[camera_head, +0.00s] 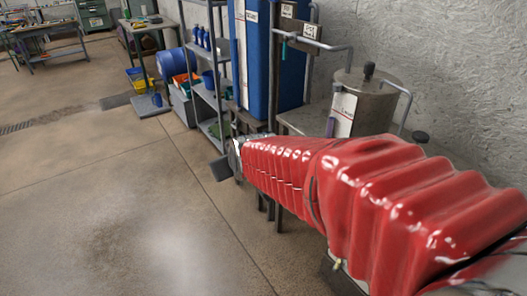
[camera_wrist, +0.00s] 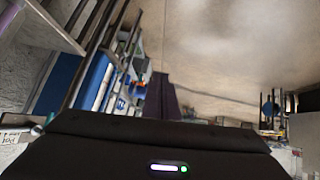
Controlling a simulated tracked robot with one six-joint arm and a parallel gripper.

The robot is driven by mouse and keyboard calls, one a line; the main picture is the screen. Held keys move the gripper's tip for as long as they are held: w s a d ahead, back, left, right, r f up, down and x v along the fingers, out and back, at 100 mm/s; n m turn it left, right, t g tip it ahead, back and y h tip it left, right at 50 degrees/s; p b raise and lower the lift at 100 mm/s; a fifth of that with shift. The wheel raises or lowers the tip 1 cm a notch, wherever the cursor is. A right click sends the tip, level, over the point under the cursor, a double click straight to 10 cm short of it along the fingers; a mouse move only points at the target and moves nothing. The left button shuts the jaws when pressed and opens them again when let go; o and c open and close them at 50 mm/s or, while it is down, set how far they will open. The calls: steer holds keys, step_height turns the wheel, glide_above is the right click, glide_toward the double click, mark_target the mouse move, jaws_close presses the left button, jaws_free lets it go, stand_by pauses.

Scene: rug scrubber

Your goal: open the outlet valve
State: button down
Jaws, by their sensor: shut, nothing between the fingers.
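My red-sleeved arm reaches across the head view, and my gripper (camera_head: 220,167) is at its far end, over the floor beside the shelf. It is shut and empty, touching no valve that I can see. In the wrist view my gripper (camera_wrist: 160,95) shows as a dark narrow shape above the black housing. A small teal handle (camera_head: 284,50) is on pipework by the blue tank. I cannot tell which one is the outlet valve; the labels are too small to read. My arm hides the lower pipework.
The blue tank (camera_head: 284,85) stands against the wall, with a grey shelf (camera_head: 208,90) to its left. The concrete floor (camera_head: 110,200) at left is open.

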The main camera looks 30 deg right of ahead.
steer(key=s+a+g, duration=0.2)
steer(key=s+a, duration=0.1)
steer(key=s, duration=0.7)
steer(key=s+a+g+y, duration=0.1)
steer(key=s+a+g, duration=0.1)
steer(key=s, duration=0.9)
steer(key=shift+s+a+r+m, duration=0.2)
steer(key=shift+a+r+m, duration=0.15)
steer(key=shift+a, duration=0.3)
steer(key=shift+s, duration=0.1)
